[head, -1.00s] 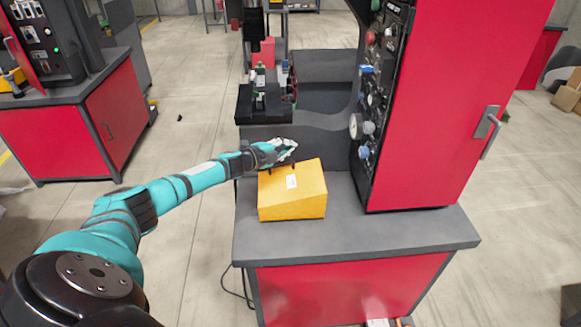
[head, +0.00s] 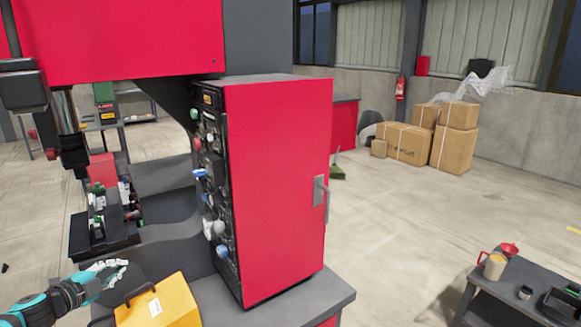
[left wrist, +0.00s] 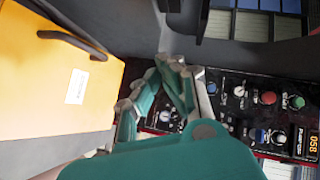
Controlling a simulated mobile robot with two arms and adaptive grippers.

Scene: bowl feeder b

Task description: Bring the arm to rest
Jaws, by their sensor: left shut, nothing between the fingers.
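My left gripper (head: 115,268) is at the lower left in the head view, beside the far left edge of a yellow box. It is shut and empty. In the left wrist view its fingers (left wrist: 163,75) come together in the middle, between the box on the left and a dark control panel on the right. Only the end of my left arm shows in the head view. My right gripper is not in view.
The yellow box (head: 160,305), with a dark handle, stands on the grey machine bench (head: 315,295). The red cabinet (head: 275,190) with its control panel (head: 213,180) rises to its right. Cardboard boxes (head: 405,143) and a side table (head: 520,300) stand farther right, with clear floor between.

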